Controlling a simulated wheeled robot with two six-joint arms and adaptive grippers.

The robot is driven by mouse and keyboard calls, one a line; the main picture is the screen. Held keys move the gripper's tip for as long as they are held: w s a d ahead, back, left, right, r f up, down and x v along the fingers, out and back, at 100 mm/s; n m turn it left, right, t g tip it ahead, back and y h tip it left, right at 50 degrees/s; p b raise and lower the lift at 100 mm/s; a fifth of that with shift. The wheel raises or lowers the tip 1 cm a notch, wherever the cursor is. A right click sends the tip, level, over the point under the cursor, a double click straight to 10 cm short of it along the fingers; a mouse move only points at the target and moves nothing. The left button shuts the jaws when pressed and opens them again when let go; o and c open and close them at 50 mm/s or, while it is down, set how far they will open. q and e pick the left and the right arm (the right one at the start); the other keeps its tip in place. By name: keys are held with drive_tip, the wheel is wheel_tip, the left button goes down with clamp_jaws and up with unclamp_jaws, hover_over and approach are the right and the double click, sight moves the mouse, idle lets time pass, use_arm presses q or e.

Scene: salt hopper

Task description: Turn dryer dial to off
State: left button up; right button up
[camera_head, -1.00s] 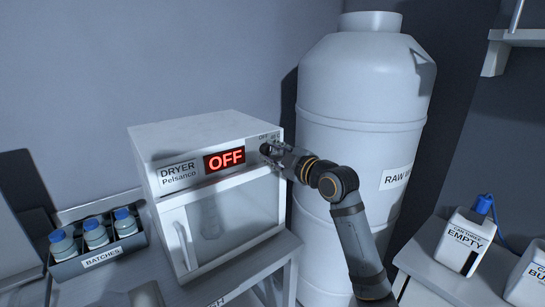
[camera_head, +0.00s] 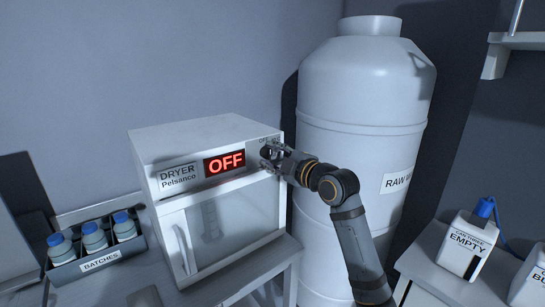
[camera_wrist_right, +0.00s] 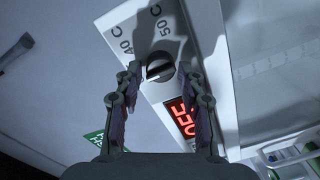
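The dryer (camera_head: 222,215) is a white box with a glass door, and its red display (camera_head: 225,162) reads OFF. The dark round dial (camera_head: 266,152) is at the right end of its front panel, partly hidden by my gripper. In the right wrist view the dial (camera_wrist_right: 159,66) shows a pale pointer line, with 40 C and 50 C marked beside it. My right gripper (camera_head: 272,159) is at the dial. In the wrist view its fingers (camera_wrist_right: 160,80) are spread on either side of the dial, with gaps visible, and hold nothing. My left gripper is not in view.
A large white raw-material drum (camera_head: 360,110) stands close to the right of the dryer. A tray labelled BATCHES (camera_head: 100,262) with blue-capped bottles is at the left. White canisters (camera_head: 466,243) stand on the right-hand bench.

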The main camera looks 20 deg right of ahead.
drive_tip(key=shift+o, duration=0.8)
drive_tip(key=shift+s+d, duration=0.1)
drive_tip(key=shift+s, duration=0.1)
drive_tip(key=v, duration=0.7)
